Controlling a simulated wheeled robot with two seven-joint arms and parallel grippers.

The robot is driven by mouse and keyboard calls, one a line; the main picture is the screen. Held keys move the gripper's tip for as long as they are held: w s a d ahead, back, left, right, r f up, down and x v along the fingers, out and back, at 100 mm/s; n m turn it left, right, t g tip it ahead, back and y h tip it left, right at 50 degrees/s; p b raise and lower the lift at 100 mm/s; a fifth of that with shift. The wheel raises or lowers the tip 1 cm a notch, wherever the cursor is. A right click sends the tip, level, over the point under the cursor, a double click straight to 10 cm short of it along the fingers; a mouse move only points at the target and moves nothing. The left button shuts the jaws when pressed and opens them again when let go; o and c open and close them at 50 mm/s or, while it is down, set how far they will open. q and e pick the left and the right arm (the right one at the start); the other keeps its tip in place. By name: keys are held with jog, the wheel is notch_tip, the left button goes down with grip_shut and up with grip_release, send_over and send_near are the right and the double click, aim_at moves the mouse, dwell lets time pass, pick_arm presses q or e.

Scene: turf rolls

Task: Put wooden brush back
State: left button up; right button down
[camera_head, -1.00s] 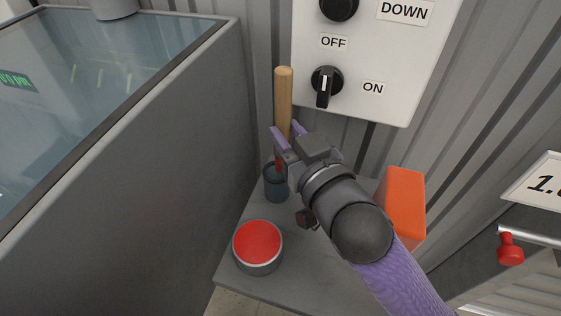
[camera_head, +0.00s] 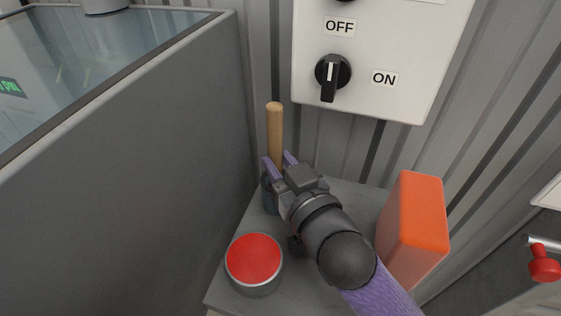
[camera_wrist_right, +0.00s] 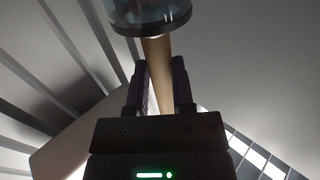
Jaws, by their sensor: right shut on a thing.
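The wooden brush (camera_head: 275,130) stands nearly upright, its pale round handle pointing up. My right gripper (camera_head: 278,162) is shut on the handle, with purple fingers on either side. In the right wrist view the handle (camera_wrist_right: 157,52) also runs between the fingers (camera_wrist_right: 159,72). A dark bluish cup (camera_head: 269,197) stands on the grey table behind the gripper, partly hidden by it. In the wrist view the see-through cup (camera_wrist_right: 150,12) surrounds the brush's lower end, which shows reddish-brown inside. Whether the brush touches the cup's bottom cannot be seen. My left gripper is not in view.
A red-topped can (camera_head: 254,260) stands in front of the cup on the small table (camera_head: 226,290). An orange block (camera_head: 412,228) stands at the right. A grey tank wall (camera_head: 130,190) closes the left, and a white switch panel (camera_head: 380,50) hangs behind.

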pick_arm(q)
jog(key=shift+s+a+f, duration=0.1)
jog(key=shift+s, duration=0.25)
pick_arm(e)
jog(key=shift+s+f, duration=0.1)
jog(key=shift+f, duration=0.25)
jog(key=shift+c, duration=2.4)
grip_release()
jog(key=shift+f, duration=0.15)
jog(key=shift+r, duration=0.4)
jog(key=v, duration=0.1)
jog(key=p+v, duration=0.1)
jog(key=shift+s+d+r, duration=0.2)
jog(key=shift+s+r, duration=0.15)
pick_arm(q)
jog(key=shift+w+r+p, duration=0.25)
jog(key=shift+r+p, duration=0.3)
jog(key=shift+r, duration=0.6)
pick_arm(e)
send_near(278, 160)
jog(key=shift+v, duration=1.4)
